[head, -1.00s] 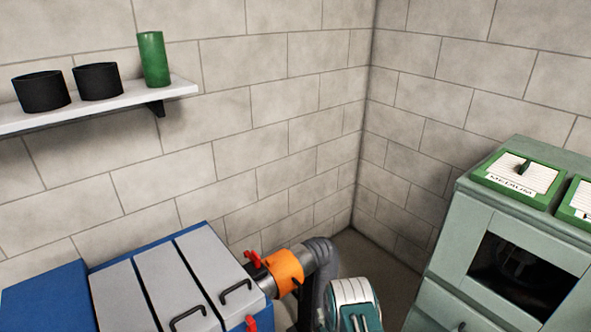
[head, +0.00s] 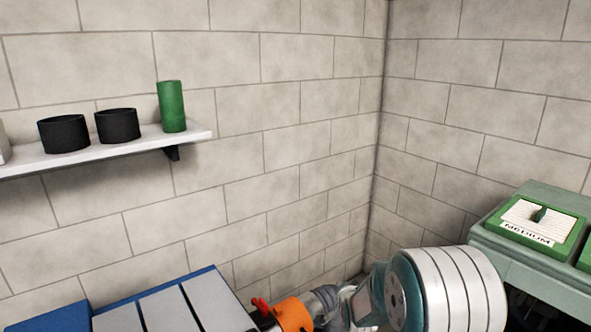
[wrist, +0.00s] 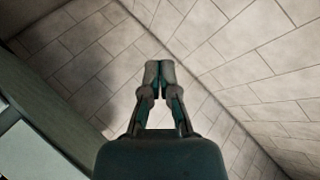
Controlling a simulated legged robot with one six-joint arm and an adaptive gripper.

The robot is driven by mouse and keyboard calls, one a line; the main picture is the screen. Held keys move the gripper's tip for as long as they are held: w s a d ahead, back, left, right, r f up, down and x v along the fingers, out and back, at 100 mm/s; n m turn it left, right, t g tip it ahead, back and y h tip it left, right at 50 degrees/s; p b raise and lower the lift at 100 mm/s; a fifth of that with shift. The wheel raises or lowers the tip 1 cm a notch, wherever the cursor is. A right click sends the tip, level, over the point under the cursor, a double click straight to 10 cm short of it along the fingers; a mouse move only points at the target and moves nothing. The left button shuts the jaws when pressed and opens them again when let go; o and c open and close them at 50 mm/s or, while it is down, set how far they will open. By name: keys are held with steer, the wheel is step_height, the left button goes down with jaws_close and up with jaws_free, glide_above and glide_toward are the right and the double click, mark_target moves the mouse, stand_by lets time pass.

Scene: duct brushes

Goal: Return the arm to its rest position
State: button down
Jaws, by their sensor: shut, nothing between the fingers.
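My gripper (wrist: 160,72) shows in the wrist view with its two fingers together at the tips and nothing between them. It points at bare block wall and touches nothing there. In the head view my arm shows as a large white and teal joint at the lower right. My gripper cannot be made out clearly in the head view.
A blue cabinet with grey panels (head: 165,312) and an orange duct collar (head: 292,315) stand at the bottom. A shelf (head: 195,134) holds two black cups and a green cylinder (head: 171,106). A green machine (head: 540,262) with a MEDIUM tray (head: 533,226) stands right.

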steer(key=s+d+r+n+g, duration=0.2)
steer(key=s+r+n+g, duration=0.15)
steer(key=s+r, duration=1.1)
steer(key=s+r+n+g, duration=0.1)
steer(key=s+n, duration=0.2)
steer(key=s, duration=0.9)
steer(key=s+r+n+g, duration=0.2)
steer(key=s+n, duration=0.1)
steer(key=s, duration=0.9)
steer(key=shift+s+d+h, duration=0.15)
steer(key=shift+d+h, duration=0.15)
steer(key=shift+g, duration=0.25)
